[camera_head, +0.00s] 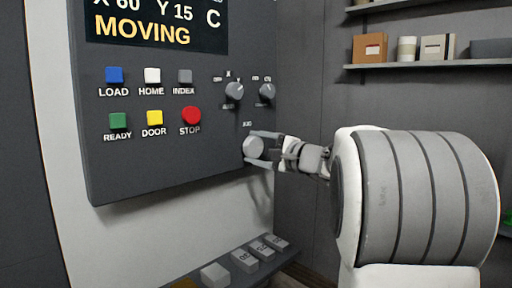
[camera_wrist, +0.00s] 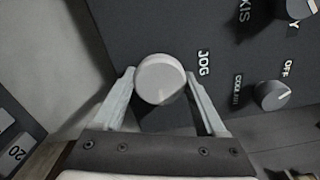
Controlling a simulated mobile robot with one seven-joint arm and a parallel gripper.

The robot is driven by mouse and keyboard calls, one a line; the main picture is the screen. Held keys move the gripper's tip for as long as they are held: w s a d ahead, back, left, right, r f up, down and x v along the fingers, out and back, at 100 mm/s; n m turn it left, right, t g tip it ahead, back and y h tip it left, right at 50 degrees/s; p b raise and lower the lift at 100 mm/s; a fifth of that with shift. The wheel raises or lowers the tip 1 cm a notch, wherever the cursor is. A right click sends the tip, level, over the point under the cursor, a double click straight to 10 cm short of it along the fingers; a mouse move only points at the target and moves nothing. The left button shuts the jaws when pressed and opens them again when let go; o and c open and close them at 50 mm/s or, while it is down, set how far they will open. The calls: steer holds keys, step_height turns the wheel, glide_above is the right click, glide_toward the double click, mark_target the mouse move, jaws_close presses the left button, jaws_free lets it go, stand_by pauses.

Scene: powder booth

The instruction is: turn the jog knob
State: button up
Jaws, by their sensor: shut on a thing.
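The jog knob (camera_head: 254,147) is a round light grey knob low on the right side of the dark control panel (camera_head: 150,178). In the wrist view the jog knob (camera_wrist: 160,79) sits between my fingertips, with the JOG label beside it. My gripper (camera_head: 263,149) reaches it from the right and is shut on it, one finger on each side. The wrist view also shows my gripper (camera_wrist: 160,82) around the knob. The display (camera_head: 155,27) reads MOVING, with X 60 and Y 15.
Two smaller knobs, the left one (camera_head: 234,91) and the right one (camera_head: 267,92), sit above the jog knob. A red STOP button (camera_head: 191,115) and several coloured buttons are to the left. A ledge with grey blocks (camera_head: 245,261) lies below. Shelves (camera_head: 430,64) hang at the back right.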

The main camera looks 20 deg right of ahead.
steer(key=shift+m+p, duration=0.7)
steer(key=shift+m, duration=1.5)
steer(key=o, duration=1.3)
steer(key=v, duration=1.7)
steer(key=shift+s, duration=0.2)
